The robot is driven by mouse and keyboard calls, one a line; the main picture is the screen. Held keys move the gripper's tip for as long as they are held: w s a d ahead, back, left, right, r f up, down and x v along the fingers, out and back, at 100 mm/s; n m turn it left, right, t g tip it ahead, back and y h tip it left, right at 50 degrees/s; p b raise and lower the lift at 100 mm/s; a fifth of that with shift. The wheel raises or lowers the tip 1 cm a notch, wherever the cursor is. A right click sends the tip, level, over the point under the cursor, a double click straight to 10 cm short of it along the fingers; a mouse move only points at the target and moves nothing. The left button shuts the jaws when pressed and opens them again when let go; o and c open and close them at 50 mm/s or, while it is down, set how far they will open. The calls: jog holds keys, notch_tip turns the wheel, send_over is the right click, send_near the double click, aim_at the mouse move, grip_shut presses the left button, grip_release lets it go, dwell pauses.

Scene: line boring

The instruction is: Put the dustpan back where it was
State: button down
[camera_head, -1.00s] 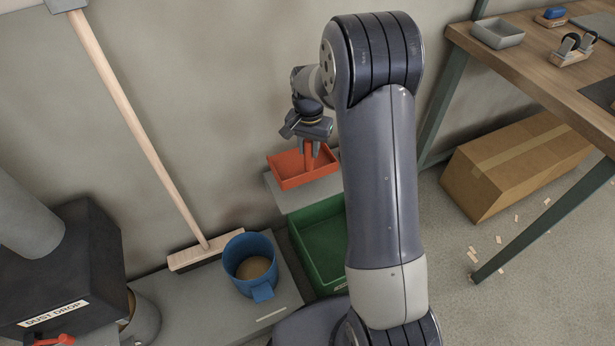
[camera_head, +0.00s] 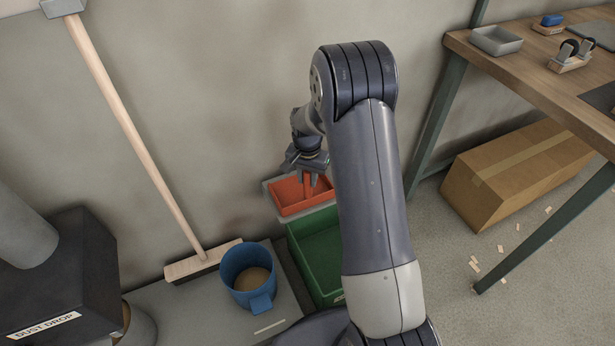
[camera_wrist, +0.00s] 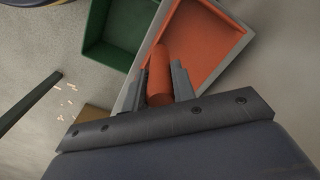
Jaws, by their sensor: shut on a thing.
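The orange-red dustpan (camera_head: 290,199) is a shallow tray with an upright handle. It is at or just above a small grey shelf (camera_head: 268,185) by the wall; I cannot tell whether its full base rests there. My gripper (camera_head: 312,176) points down and is shut on the dustpan's handle. In the wrist view the dustpan (camera_wrist: 208,42) fills the upper right, and its round handle (camera_wrist: 160,75) sits between my gripper's fingers (camera_wrist: 165,85). Part of the dustpan's right side is hidden by my arm in the head view.
A green bin (camera_head: 318,255) stands just in front of and below the shelf. A blue bucket (camera_head: 247,277) and a broom (camera_head: 135,140) are to the left, beside a dark dust-drop box (camera_head: 75,265). A cardboard box (camera_head: 520,170) lies under the workbench (camera_head: 560,75) at right.

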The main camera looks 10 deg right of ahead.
jog(key=c, duration=1.2)
grip_release()
jog(key=shift+o, duration=0.2)
notch_tip(320, 180, up, 12)
jog(key=shift+r+p, duration=0.15)
jog(key=shift+p, duration=1.1)
notch_tip(320, 180, down, 12)
jog(key=shift+r+b, duration=0.1)
jog(key=shift+b, duration=1.05)
jog(key=shift+r+p, duration=0.4)
jog(key=shift+r, duration=1.15)
